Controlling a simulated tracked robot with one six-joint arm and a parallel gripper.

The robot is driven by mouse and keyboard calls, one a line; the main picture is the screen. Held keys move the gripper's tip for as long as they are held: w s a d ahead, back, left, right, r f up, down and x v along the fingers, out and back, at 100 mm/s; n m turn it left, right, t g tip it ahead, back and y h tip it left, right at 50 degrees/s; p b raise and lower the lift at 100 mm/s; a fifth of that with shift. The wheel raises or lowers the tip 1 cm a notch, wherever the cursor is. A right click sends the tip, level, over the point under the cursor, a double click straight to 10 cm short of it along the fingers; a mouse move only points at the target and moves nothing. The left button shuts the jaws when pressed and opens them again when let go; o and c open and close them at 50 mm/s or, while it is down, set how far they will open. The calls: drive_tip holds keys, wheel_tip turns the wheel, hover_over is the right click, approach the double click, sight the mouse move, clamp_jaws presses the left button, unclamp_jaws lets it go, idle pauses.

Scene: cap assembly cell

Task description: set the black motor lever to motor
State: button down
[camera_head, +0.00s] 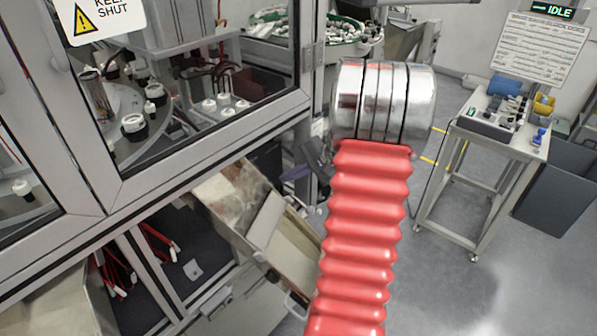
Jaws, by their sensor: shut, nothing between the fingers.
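I cannot make out a black motor lever in this view. A dark grey part (316,157) shows just left of my arm, between the machine and the red bellows, but I cannot tell what it is.
A glazed machine frame (200,150) with a warning sign (100,14) fills the left. A sloping metal chute (295,245) sticks out below it. A wheeled cart (478,150) stands right under a display reading IDLE (552,10). Grey floor (450,285) between is clear.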

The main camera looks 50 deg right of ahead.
drive_tip(key=x, duration=0.3)
drive_tip(key=shift+a+r, duration=0.1)
drive_tip(key=shift+s+a+r, duration=0.4)
drive_tip(key=shift+s+a, duration=0.05)
drive_tip(key=shift+a, duration=0.3)
drive_tip(key=shift+s+a+r, duration=0.4)
drive_tip(key=shift+s+a, duration=0.1)
drive_tip(key=shift+a, duration=0.2)
drive_tip(key=shift+s+d, duration=0.1)
drive_tip(key=shift+r, duration=0.15)
